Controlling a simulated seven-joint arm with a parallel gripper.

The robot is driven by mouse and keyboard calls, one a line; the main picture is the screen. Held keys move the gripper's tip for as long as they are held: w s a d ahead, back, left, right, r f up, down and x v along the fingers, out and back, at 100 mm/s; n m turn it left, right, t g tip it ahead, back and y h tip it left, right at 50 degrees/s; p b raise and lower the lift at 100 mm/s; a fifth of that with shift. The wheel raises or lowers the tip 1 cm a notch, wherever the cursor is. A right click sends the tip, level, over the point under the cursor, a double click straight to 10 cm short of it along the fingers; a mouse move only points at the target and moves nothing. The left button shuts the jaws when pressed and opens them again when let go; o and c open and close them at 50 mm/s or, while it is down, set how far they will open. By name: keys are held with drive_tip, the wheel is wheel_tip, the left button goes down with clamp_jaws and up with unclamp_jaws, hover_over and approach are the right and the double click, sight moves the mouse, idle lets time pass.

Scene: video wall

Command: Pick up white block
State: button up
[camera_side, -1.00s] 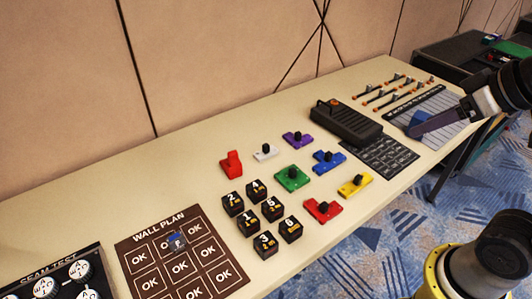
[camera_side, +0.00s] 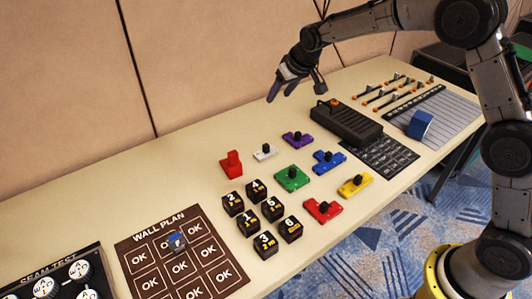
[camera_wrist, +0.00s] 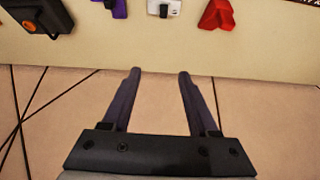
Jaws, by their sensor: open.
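The white block (camera_side: 265,152) is a small flat piece with a black knob on top. It lies on the table between the red piece and the purple piece. In the wrist view the white block (camera_wrist: 164,7) shows at the top edge, partly cut off, beyond my fingertips. My gripper (camera_side: 282,91) is in the air above the back of the table, near the wall, higher than the white block and apart from it. In the wrist view my gripper (camera_wrist: 160,74) is open, with nothing between its two fingers.
A red piece (camera_side: 231,164) stands left of the white block, and a purple piece (camera_side: 297,139) lies right of it. Green (camera_side: 292,179) and blue (camera_side: 328,161) pieces lie nearby. A black device (camera_side: 345,122) sits further right. The wall (camera_side: 210,60) runs close behind the table.

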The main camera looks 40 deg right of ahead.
drive_tip(key=g, duration=0.2)
approach(266, 145)
drive_tip(key=shift+x, duration=4.5)
clamp_jaws()
